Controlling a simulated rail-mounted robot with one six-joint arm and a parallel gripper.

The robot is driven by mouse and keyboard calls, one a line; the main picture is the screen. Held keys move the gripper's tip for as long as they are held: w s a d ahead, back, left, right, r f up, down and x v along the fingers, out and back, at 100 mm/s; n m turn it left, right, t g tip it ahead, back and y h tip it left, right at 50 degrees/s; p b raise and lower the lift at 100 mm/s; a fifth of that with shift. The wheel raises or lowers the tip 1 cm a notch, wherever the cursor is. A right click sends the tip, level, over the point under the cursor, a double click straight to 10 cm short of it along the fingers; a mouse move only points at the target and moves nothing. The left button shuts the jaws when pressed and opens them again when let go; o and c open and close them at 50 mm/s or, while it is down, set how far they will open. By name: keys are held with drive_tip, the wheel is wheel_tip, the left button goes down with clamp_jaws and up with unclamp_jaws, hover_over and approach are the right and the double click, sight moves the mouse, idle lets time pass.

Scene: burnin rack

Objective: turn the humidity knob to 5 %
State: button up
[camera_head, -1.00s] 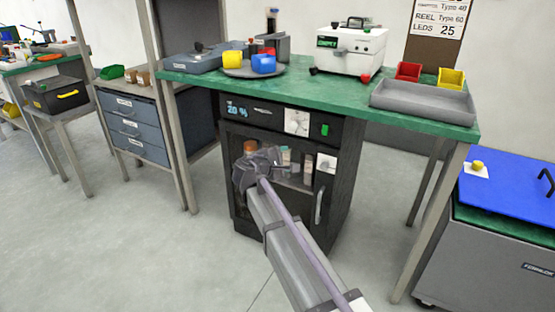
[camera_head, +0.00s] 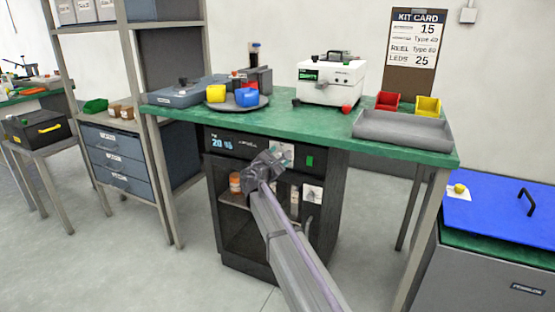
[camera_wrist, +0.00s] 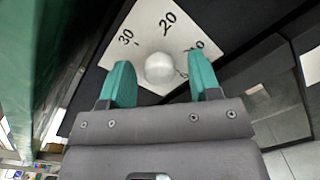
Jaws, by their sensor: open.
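The humidity knob (camera_wrist: 160,68) is a round pale knob on a white dial plate (camera_wrist: 150,32) marked 30 and 20, with another mark partly hidden by a finger. It sits on the dry cabinet (camera_head: 235,242) under the green bench. The cabinet's display (camera_head: 222,143) reads 20 %. My gripper (camera_wrist: 163,84) is open, its two teal fingers on either side of the knob in the wrist view. I cannot tell whether they touch it. In the head view my gripper (camera_head: 262,165) is in front of the cabinet's upper panel and hides most of the knob.
The green bench top (camera_head: 300,120) overhangs the cabinet and runs close along the left of the wrist view. A green switch (camera_head: 309,161) is right of the dial. The cabinet's glass door has a handle (camera_head: 308,228). A blue-lidded chest (camera_head: 500,215) stands at right.

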drive_tip(key=c, duration=0.9)
drive_tip(key=shift+m, duration=0.3)
drive_tip(key=m, duration=1)
drive_tip(key=shift+m+y+p, duration=0.4)
idle(0.3)
drive_tip(key=o, duration=0.9)
drive_tip(key=shift+s, duration=0.15)
